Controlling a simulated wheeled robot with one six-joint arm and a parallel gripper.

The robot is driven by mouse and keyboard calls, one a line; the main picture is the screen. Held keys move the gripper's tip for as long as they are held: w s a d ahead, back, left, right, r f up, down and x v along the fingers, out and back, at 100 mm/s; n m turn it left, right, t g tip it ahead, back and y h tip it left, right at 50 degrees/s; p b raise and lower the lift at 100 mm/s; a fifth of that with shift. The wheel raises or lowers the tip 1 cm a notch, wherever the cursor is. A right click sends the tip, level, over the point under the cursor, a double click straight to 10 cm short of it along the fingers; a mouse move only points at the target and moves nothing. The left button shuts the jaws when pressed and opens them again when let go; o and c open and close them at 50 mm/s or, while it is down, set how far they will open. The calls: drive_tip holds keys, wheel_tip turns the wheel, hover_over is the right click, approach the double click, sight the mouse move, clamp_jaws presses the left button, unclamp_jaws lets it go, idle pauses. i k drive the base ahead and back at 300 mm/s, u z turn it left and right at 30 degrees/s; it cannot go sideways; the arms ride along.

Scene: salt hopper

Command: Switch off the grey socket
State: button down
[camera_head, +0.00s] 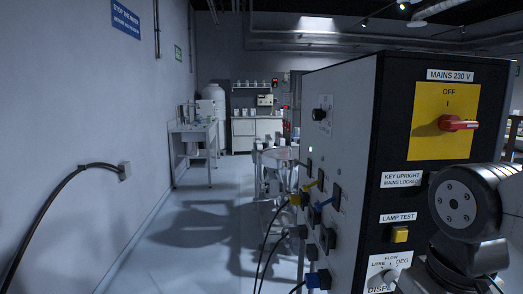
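A dark cabinet with a light side panel fills the right half of the view. On that panel sit several sockets and plugs. A grey plug (298,231) with a black cable sits low on the panel's far side, below a yellow plug (298,200). A dark grey block (328,238) is to its right, and a blue plug (319,280) is at the bottom. The small switches beside them are too small to read as on or off. My arm's dark rounded joint shows at the lower right, in front of the cabinet. My gripper is not in view.
The cabinet front has a red rotary handle (458,123) on a yellow plate and a yellow lamp test button (400,235). A bench (193,130) stands behind.

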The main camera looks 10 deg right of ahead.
sight(296, 161)
drive_tip(key=u, duration=0.3)
drive_tip(key=i, duration=0.85)
drive_tip(key=u, duration=0.15)
